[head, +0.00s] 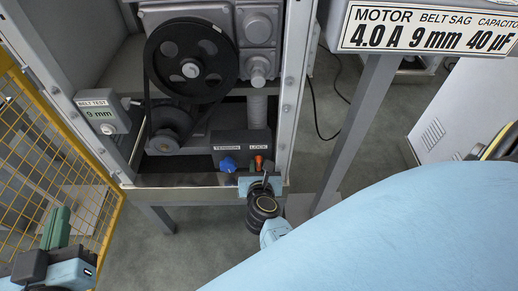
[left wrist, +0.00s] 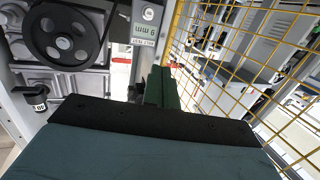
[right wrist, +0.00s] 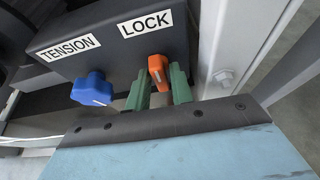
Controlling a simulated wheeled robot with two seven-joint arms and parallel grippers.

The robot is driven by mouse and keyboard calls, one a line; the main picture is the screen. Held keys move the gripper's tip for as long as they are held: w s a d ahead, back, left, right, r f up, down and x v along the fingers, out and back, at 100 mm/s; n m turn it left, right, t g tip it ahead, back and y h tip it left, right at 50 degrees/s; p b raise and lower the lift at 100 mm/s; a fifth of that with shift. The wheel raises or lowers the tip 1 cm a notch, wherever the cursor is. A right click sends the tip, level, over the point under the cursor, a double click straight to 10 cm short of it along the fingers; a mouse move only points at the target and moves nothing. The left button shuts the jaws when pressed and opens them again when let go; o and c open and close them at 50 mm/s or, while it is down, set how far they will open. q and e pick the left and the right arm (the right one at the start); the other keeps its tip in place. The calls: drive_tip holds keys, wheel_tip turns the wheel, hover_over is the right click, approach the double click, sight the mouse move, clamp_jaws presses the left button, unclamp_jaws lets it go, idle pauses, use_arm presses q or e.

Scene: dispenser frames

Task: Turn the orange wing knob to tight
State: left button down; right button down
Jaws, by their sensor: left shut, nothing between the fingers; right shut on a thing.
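The orange wing knob (right wrist: 158,70) sits below the LOCK label (right wrist: 146,23) on a dark grey block, and shows small in the head view (head: 259,160). My right gripper (right wrist: 160,82) is shut on the orange knob, with one green finger on either side of it. In the head view my right gripper (head: 262,178) reaches into the cabinet's lower opening and partly hides the knob. My left gripper (head: 57,225) is shut and empty at the lower left, in front of the yellow mesh; its green fingers show in the left wrist view (left wrist: 162,88).
A blue knob (right wrist: 92,89) under the TENSION label (right wrist: 68,48) is just left of the orange knob. A cabinet post (right wrist: 235,50) stands close at the right. A belt pulley (head: 191,69) is above. A belt tester (head: 102,113) reads 9 mm. Yellow mesh fence (head: 50,160) stands at left.

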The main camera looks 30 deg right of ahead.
drive_tip(key=c, duration=1.4)
unclamp_jaws()
drive_tip(key=shift+c, duration=0.2)
